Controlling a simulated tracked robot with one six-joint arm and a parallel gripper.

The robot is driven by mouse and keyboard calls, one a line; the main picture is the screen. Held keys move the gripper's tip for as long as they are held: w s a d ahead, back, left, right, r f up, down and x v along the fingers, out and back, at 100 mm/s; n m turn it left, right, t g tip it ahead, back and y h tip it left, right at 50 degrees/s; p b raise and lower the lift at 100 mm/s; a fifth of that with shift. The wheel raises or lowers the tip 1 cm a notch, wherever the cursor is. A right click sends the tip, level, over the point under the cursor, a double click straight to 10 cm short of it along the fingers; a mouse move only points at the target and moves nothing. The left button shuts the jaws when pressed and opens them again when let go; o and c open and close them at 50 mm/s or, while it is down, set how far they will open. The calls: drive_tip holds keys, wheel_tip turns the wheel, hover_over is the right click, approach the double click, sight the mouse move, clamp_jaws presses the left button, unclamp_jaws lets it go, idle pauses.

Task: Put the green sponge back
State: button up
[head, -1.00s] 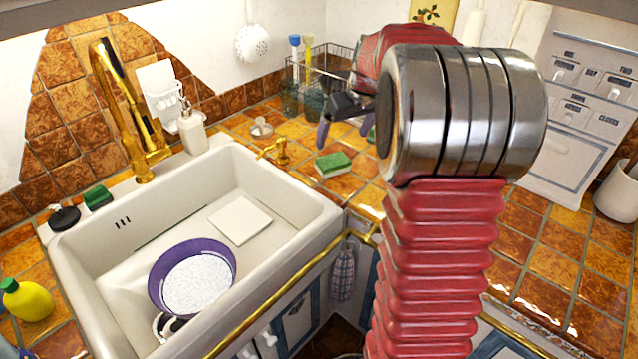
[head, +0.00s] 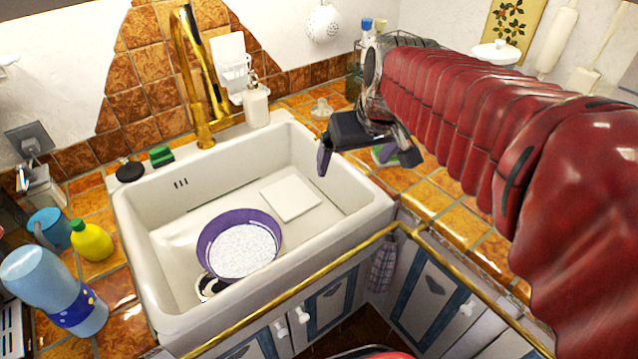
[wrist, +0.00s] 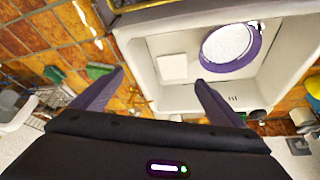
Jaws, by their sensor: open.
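A green sponge (head: 384,155) with a pale underside lies on the tiled counter to the right of the sink, partly hidden by my gripper. In the wrist view a green sponge (wrist: 98,70) shows beside the left finger, not between the fingers. A second green sponge (head: 161,155) sits on the back left rim of the white sink (head: 385,205). My gripper (head: 368,160) is open and empty, above the counter and the sink's right side. Its spread fingers also show in the wrist view (wrist: 159,78).
In the sink are a purple bowl (head: 212,236) and a white square (head: 291,198). A gold faucet (head: 192,85) and a soap dispenser (head: 256,104) stand behind. A yellow bottle (head: 92,242) and a blue bottle (head: 65,290) stand at left. A dish rack is behind my arm.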

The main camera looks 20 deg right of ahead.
drive_tip(key=s+a+f, duration=0.2)
drive_tip(key=s+a, duration=0.1)
drive_tip(key=s, duration=0.3)
drive_tip(key=s+a+f, duration=0.2)
drive_tip(key=s+a, duration=0.2)
drive_tip(key=s, duration=0.3)
drive_tip(key=shift+a+t, duration=0.15)
drive_tip(key=shift+t, duration=0.15)
drive_tip(key=shift+c, duration=0.5)
